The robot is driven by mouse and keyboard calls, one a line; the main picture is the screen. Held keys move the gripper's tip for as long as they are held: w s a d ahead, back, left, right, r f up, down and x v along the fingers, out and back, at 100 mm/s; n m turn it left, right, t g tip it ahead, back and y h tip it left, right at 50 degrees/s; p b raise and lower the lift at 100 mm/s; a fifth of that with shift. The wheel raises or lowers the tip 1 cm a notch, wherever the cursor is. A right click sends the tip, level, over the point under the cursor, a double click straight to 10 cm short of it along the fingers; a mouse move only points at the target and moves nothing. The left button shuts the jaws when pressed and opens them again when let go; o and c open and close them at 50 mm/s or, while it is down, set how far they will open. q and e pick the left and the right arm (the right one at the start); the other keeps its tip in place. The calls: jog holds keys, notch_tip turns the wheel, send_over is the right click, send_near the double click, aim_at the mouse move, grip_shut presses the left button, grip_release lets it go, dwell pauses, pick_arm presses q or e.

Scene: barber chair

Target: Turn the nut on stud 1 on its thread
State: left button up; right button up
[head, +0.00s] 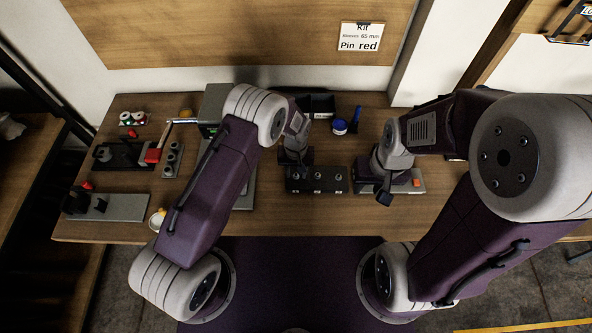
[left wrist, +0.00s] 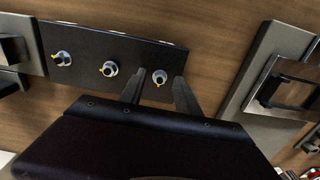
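A dark plate (head: 317,187) with three upright studs lies at the front middle of the table; the same plate (left wrist: 120,50) shows in the left wrist view. Each stud carries a pale nut with a yellow mark: one at the plate's far end (left wrist: 62,58), one in the middle (left wrist: 109,69), one nearest my fingers (left wrist: 159,77). No stud number is readable. My left gripper (left wrist: 160,74) is open, with its fingertips on either side of that nearest nut and gaps visible. In the head view my left gripper (head: 294,158) hides part of the plate's left end. My right gripper (head: 384,196) hangs right of the plate; its fingers are unclear.
A grey fixture with an orange part (head: 416,182) stands by my right gripper. A blue-lidded jar (head: 339,127) and black bins (head: 322,105) are behind the plate. Tools and fixtures (head: 120,155) fill the table's left side.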

pick_arm(q)
grip_shut()
jog(key=shift+m, duration=0.3)
jog(key=m+b, duration=0.1)
jog(key=m, duration=0.1)
jog(key=shift+f+m, duration=0.1)
jog(key=shift+m, duration=0.3)
jog(key=m+b, duration=0.2)
jog(key=m, duration=0.8)
jog(key=shift+b, duration=0.4)
jog(key=shift+m+b, duration=0.3)
jog(key=shift+m, duration=2)
jog(key=shift+w, duration=0.1)
